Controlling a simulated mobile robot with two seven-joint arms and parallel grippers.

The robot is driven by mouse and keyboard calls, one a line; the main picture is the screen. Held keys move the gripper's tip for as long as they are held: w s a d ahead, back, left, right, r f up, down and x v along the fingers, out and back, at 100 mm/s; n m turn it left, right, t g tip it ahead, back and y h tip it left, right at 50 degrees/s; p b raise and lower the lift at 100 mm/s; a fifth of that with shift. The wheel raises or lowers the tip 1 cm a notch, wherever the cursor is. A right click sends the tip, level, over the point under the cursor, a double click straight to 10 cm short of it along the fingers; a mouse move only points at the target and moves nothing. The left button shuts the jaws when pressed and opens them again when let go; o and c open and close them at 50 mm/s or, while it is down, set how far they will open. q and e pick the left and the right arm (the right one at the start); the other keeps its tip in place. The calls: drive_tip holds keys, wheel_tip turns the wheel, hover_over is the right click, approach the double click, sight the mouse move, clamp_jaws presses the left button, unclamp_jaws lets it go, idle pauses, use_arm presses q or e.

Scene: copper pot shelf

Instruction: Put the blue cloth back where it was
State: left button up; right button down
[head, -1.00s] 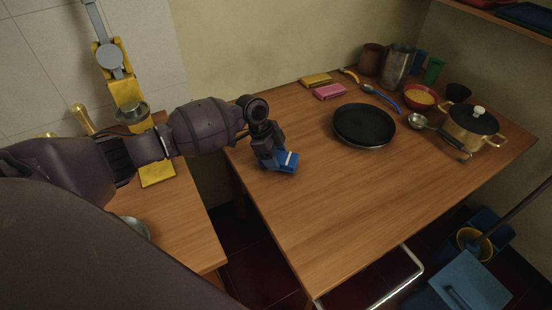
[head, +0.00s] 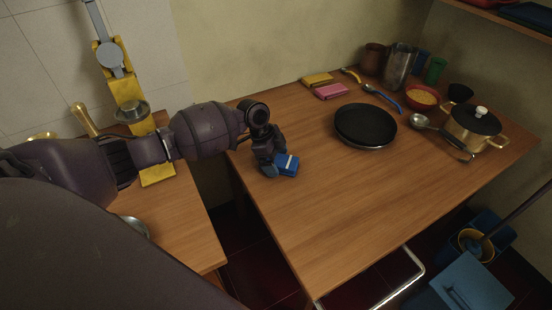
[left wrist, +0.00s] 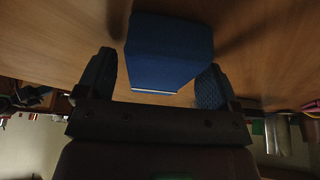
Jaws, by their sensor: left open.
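The blue cloth (head: 287,166), a folded block with a white stripe, is at the left edge area of the wooden table. It also shows in the left wrist view (left wrist: 168,48). My left gripper (head: 274,168) is down at the cloth. In the left wrist view its fingers (left wrist: 158,66) are open, one on each side of the cloth, with a visible gap at least on the left side. The cloth seems to rest on the table, though its underside is hidden. My right gripper is not in view.
A yellow cloth (head: 317,79) and a pink cloth (head: 331,91) lie at the table's back. A black pan (head: 365,125) is mid-table. A ladle (head: 419,121), red bowl (head: 421,97) and copper pot (head: 472,127) stand to the right. The table's front middle is clear.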

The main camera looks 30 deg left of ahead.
use_arm(q)
drive_tip(key=p+v, duration=0.1)
drive_tip(key=v, duration=1.1)
drive_tip(key=shift+p, duration=0.4)
drive_tip(key=shift+s, duration=0.1)
